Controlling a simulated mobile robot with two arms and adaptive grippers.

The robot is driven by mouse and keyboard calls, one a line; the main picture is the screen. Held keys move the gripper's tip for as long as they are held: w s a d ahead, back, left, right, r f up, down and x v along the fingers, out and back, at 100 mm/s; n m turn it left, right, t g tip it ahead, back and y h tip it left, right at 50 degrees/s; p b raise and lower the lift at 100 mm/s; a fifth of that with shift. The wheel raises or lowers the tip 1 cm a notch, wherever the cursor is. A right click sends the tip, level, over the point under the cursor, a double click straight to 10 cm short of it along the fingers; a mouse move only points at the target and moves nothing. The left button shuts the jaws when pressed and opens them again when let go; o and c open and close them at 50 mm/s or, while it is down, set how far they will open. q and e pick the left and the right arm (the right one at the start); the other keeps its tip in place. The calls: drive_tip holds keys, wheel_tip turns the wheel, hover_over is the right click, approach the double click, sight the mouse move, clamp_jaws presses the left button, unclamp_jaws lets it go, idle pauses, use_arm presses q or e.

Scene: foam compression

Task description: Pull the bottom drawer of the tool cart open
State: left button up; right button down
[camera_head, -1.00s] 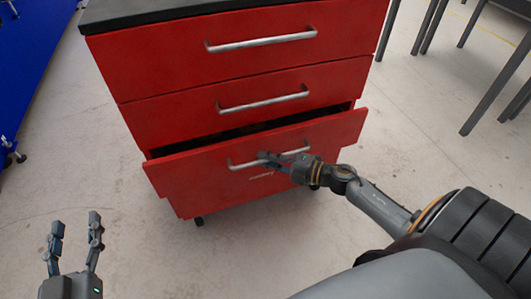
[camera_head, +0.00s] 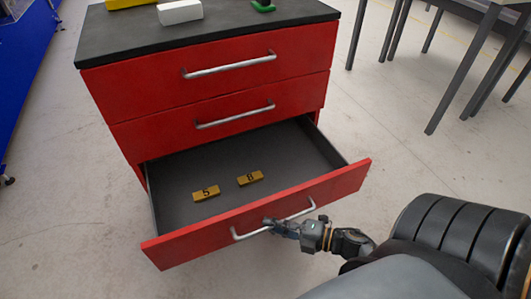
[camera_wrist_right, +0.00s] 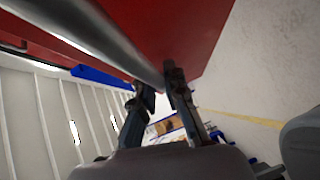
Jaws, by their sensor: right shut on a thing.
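The red tool cart (camera_head: 215,97) has three drawers. Its bottom drawer (camera_head: 190,240) is pulled well out, and its grey inside shows two brass-coloured blocks, one marked 5 (camera_head: 206,193) and one marked 8 (camera_head: 250,178). My right gripper (camera_head: 272,223) is shut on the bottom drawer's silver handle (camera_head: 298,214), near its middle. In the right wrist view the handle (camera_wrist_right: 110,45) runs past the two fingers (camera_wrist_right: 160,92) against the red drawer front. The upper two drawers are shut. My left gripper is outside these views.
On the cart's dark top (camera_head: 225,28) are a white block (camera_head: 180,12), a yellow thing (camera_head: 128,3) and a green thing (camera_head: 263,6). Dark table legs (camera_head: 465,70) stand at the right, a blue unit (camera_head: 25,60) at the left. The floor on the left is clear.

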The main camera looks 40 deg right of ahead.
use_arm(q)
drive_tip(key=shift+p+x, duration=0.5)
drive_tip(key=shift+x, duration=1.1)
use_arm(e)
drive_tip(key=shift+s+a, duration=0.25)
drive_tip(key=shift+s, duration=0.9)
drive_tip(key=shift+s+a, duration=0.25)
drive_tip(key=shift+s, duration=0.85)
drive_tip(key=c, duration=1.4)
unclamp_jaws()
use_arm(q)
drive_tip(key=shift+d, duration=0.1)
use_arm(e)
drive_tip(key=shift+o, duration=0.2)
drive_tip(key=v, duration=1.2)
